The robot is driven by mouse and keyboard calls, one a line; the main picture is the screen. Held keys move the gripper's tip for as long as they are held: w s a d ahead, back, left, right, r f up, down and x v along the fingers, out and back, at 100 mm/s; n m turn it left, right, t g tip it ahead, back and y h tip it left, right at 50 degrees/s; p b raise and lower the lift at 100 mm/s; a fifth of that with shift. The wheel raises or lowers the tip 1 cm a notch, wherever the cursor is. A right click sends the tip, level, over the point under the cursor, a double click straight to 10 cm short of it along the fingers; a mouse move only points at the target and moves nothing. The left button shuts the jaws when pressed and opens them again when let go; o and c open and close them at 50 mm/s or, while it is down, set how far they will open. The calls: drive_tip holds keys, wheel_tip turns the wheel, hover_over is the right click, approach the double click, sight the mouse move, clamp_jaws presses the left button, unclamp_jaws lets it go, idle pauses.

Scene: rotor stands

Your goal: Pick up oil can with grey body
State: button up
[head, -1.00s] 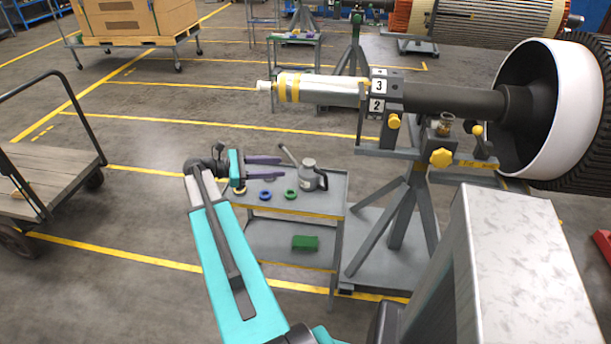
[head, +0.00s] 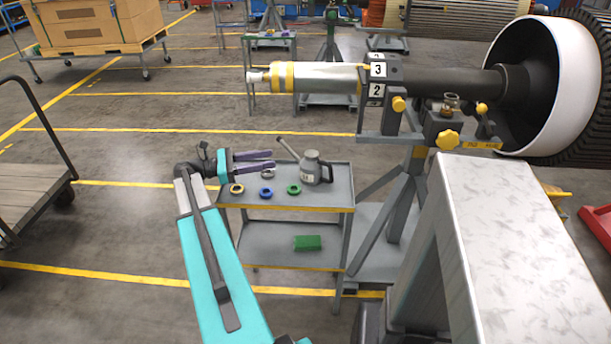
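The oil can (head: 311,169) with the grey body stands upright on the top shelf of a small grey cart (head: 340,190). Its long spout points up and to the left, and its handle is on the right. My gripper (head: 272,160) is at the left of the can, above the cart's top shelf. Its two purple fingers are apart, with nothing seen between them, and point right toward the spout. The fingertips look close to the spout in the picture, but I cannot tell the gap in depth.
Yellow (head: 236,189), blue (head: 266,192) and green (head: 293,189) rings and a grey ring (head: 267,174) lie on the top shelf. A green block (head: 307,242) is on the lower shelf. A rotor stand (head: 395,170) rises close at the right. A flatbed trolley (head: 35,190) stands left, with open floor between.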

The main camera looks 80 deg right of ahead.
drive_tip(key=shift+w+f, duration=0.4)
drive_tip(key=shift+f, duration=0.15)
approach(303, 161)
drive_tip(key=shift+s+d+r, duration=0.35)
drive_tip(key=shift+s, duration=0.4)
drive_tip(key=shift+s+d+r, duration=0.35)
drive_tip(key=shift+s, duration=0.4)
drive_tip(key=shift+s+d+r, duration=0.35)
drive_tip(key=shift+s, duration=0.4)
drive_tip(key=shift+p+x, duration=0.4)
drive_tip(key=shift+x, duration=2.15)
drive_tip(key=shift+f, duration=0.1)
clamp_jaws()
